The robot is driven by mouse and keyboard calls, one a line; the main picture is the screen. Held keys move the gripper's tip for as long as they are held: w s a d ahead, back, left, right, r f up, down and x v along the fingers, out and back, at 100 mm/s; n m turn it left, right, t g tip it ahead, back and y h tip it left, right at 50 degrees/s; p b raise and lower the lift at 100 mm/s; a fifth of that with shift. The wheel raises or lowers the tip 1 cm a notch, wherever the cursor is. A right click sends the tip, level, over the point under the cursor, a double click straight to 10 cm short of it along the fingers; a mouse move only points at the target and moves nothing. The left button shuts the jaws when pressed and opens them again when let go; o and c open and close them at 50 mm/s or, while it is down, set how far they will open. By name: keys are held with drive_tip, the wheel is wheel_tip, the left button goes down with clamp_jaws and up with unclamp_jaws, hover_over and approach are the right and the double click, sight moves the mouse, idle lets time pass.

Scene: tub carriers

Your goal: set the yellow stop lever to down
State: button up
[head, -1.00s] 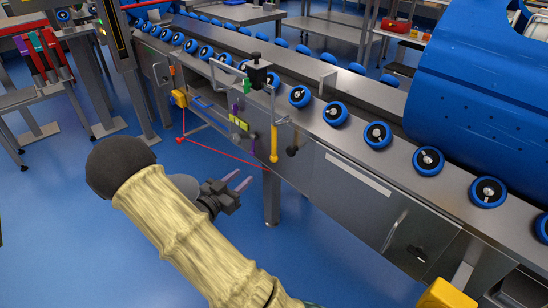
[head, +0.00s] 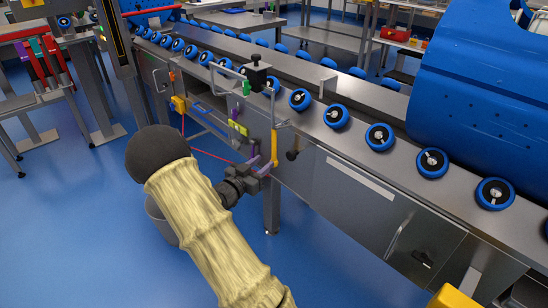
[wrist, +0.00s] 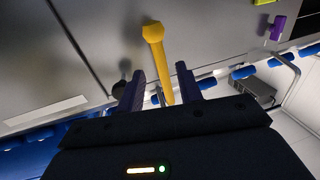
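The yellow stop lever (head: 275,146) is on the front of the steel roller conveyor and points downward in the head view. In the wrist view the lever (wrist: 160,65) runs from its thick knob end toward the gap between my fingers. My gripper (head: 264,163) is at the lever's lower part in the head view. Its two dark purple fingers are apart in the wrist view (wrist: 162,88), with the lever showing between them. I cannot tell whether either finger touches it.
The conveyor (head: 330,175) carries a row of blue rollers, with a large blue tub (head: 475,85) at the right. A black knob (head: 292,155) sits right of the lever. A red cord (head: 215,156) runs along the front.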

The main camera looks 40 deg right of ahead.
sight(274, 159)
drive_tip(key=b+x, duration=0.1)
drive_tip(key=x, duration=0.6)
drive_tip(key=shift+b, duration=0.4)
clamp_jaws()
